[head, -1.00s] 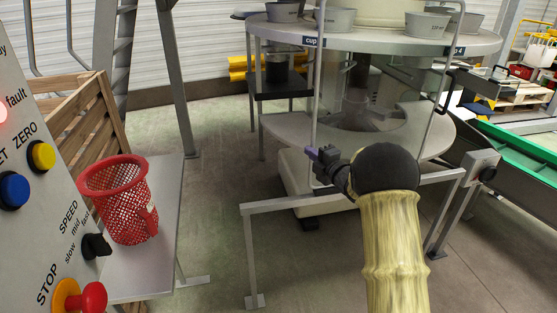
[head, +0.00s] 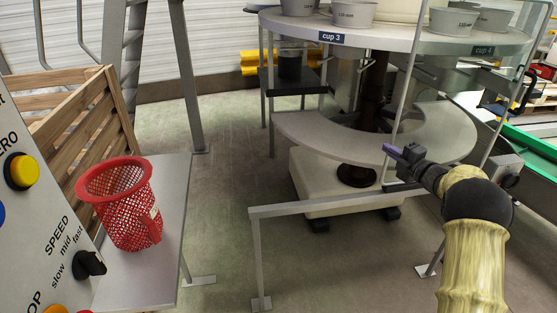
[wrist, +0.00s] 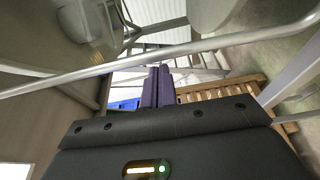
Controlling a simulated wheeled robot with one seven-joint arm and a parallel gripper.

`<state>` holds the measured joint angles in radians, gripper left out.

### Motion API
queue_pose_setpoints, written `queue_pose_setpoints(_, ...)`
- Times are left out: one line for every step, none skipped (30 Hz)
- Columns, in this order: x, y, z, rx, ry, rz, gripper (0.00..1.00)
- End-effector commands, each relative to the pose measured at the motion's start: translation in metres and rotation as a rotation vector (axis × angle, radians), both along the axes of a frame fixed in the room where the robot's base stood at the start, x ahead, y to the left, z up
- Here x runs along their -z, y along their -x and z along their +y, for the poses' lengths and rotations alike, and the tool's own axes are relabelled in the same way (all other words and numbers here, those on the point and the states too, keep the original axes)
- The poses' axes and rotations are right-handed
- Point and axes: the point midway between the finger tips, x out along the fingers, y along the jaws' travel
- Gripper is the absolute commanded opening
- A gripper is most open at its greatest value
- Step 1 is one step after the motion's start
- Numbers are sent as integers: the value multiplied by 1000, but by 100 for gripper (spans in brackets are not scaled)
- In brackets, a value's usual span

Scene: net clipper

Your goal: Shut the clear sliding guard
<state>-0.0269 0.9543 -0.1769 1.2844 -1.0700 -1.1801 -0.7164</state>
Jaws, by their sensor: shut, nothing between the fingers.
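The clear guard (head: 406,95) is a see-through panel in a thin grey frame at the front right of the round machine. Its black handle (head: 526,92) is on the right side. A grey bar, likely the guard's frame (wrist: 232,39), crosses the wrist view just beyond the fingertips. My gripper (head: 391,151) is shut and empty, with its purple fingers at the lower part of the guard's left post. The shut fingers also show in the wrist view (wrist: 158,70). I cannot tell whether they touch the post.
A grey rail (head: 335,204) runs low in front of the machine's round table (head: 385,36), which carries several grey cups. A red mesh basket (head: 122,205) stands on a side table (head: 160,275) at left, beside the control panel (head: 28,225). A green conveyor (head: 530,143) is at right.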

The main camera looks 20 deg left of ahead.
Motion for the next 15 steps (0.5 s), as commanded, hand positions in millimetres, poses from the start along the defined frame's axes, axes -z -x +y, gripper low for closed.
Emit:
queue_pose_setpoints(0, -3, -5, -3, 1, -1, 0)
queue_pose_setpoints(0, -4, -8, -6, 0, -2, 0)
queue_pose_setpoints(1, -6, -12, -8, 0, 0, 0)
queue_pose_setpoints(0, -7, -15, -9, 0, 0, 0)
queue_pose_setpoints(0, -8, -17, -10, 1, -1, 0)
queue_pose_setpoints(0, -9, -20, -11, 1, -1, 0)
queue_pose_setpoints(0, -9, -21, -11, 0, -1, 0)
queue_pose_setpoints(0, -10, -22, -11, -1, -1, 0)
queue_pose_setpoints(0, -10, -24, -11, -1, -1, 0)
queue_pose_setpoints(0, -11, -24, -11, -1, -1, 0)
queue_pose_setpoints(0, -11, -25, -11, -1, -1, 0)
queue_pose_setpoints(0, -11, -26, -10, -1, -1, 0)
queue_pose_setpoints(0, -11, -26, -9, -1, -1, 0)
queue_pose_setpoints(-1, -11, -26, -9, -1, -1, 0)
queue_pose_setpoints(-1, -11, -27, -7, -1, -1, 0)
